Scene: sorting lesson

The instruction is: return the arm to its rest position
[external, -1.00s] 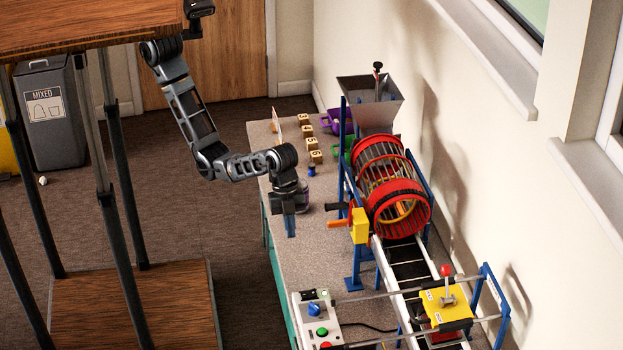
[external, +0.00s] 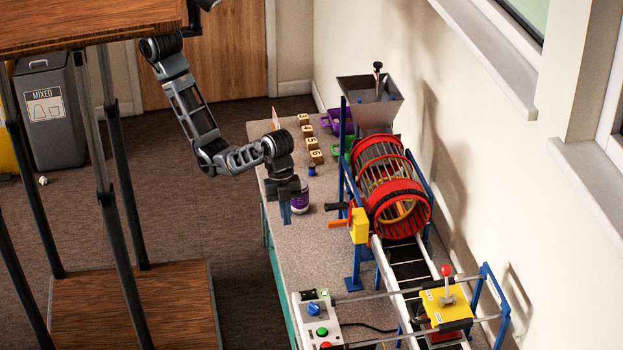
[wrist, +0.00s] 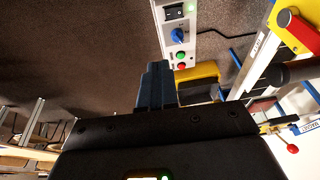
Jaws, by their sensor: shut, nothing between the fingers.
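My gripper (external: 286,213) is shut and empty. In the external view it points down over the left edge of the grey bench (external: 335,250), with my arm bent in from the upper left. In the wrist view its blue fingers (wrist: 156,83) are together with nothing between them. A purple-labelled jar (external: 299,198) stands on the bench just behind and right of the gripper in the picture; whether they touch is unclear, but the fingers do not hold it.
A control box (external: 318,320) sits at the bench's near end. Several numbered wooden blocks (external: 312,143) stand farther back. Open floor (external: 225,230) lies left of the bench.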

